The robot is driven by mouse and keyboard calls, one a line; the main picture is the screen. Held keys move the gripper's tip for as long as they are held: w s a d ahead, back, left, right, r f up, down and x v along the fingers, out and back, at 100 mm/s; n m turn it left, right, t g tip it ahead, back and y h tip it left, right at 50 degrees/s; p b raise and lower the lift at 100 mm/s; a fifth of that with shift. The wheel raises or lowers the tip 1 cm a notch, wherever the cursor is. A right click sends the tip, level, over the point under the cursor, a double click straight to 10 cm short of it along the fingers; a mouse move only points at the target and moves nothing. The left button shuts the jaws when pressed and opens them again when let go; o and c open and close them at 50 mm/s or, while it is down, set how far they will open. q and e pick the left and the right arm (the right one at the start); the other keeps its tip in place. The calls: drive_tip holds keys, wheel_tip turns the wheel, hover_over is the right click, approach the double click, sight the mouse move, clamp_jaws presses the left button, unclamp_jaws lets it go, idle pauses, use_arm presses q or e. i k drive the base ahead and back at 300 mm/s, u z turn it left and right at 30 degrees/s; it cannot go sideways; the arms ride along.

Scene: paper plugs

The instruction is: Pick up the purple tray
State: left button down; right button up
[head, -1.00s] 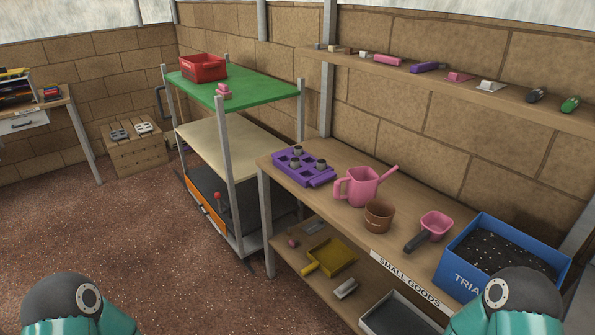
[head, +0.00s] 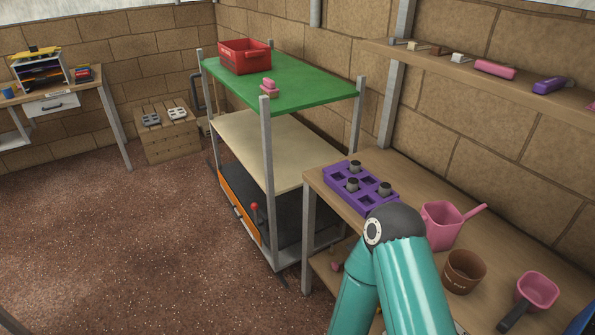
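The purple tray (head: 339,182) lies on the left end of the wooden bench, with square cells in its top. Several small dark pots (head: 353,185) stand in some of its cells. One teal arm of mine with a dark joint stands in front of the bench, and the joint overlaps the tray's near right corner in the picture. Neither gripper shows in the head view, so what they hold cannot be seen.
A pink watering can (head: 441,225), a brown pot (head: 463,271) and a pink scoop (head: 537,290) stand right of the tray. A shelf rack with a green top (head: 310,83) holds a red crate (head: 245,57), left of the bench. The floor (head: 130,240) at left is clear.

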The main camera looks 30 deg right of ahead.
sight(363, 201)
drive_tip(key=i, duration=1)
drive_tip(key=z, duration=0.65)
drive_tip(key=i, duration=0.45)
drive_tip(key=z, duration=0.4)
drive_tip(key=k, duration=0.85)
drive_tip(key=z, duration=0.15)
drive_tip(key=i, duration=0.75)
drive_tip(key=z, duration=0.05)
